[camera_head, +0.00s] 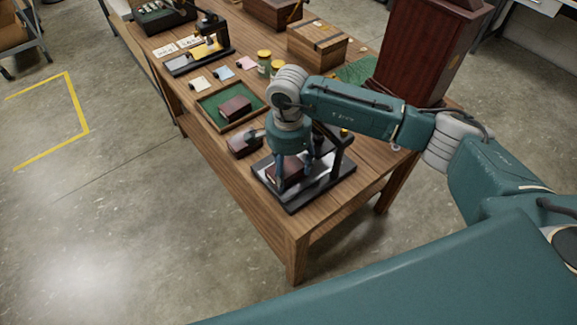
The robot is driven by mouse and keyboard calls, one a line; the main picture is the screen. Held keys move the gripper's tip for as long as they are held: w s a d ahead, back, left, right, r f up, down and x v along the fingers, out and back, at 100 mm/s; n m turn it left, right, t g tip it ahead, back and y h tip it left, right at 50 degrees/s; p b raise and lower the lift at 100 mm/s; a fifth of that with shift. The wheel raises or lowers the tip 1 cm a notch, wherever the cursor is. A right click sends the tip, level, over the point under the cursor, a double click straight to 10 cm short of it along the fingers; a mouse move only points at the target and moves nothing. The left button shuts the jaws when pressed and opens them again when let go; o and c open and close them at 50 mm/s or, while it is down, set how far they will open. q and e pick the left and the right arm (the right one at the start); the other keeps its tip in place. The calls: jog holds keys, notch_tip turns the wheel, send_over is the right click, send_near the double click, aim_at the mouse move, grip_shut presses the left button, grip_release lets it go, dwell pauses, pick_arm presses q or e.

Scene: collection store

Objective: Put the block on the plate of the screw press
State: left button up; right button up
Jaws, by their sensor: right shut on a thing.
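The screw press stands near the front end of the wooden table, with a dark base (293,207) and a pale metal plate (322,172). A dark red-brown block (287,173) is at the plate. My right gripper (290,163) points down at it from above and is shut on it. The block is over the plate; I cannot tell whether it rests on it or hangs just above. The gripper and my arm hide part of the press and block. My left gripper is not in view.
Another block (235,109) sits in a green-lined tray (212,117). Yellow-lidded jars (264,62), a wooden box (318,45) and a tall dark red case (424,50) stand farther back.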

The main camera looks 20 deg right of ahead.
jog(key=shift+f, duration=0.2)
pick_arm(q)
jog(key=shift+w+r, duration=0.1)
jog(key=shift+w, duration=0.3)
pick_arm(e)
jog(key=shift+f+b, duration=0.2)
jog(key=shift+b, duration=0.15)
jog(key=o, duration=1.3)
jog(key=shift+r, duration=0.1)
jog(key=shift+c, duration=0.2)
jog(key=shift+r, duration=0.1)
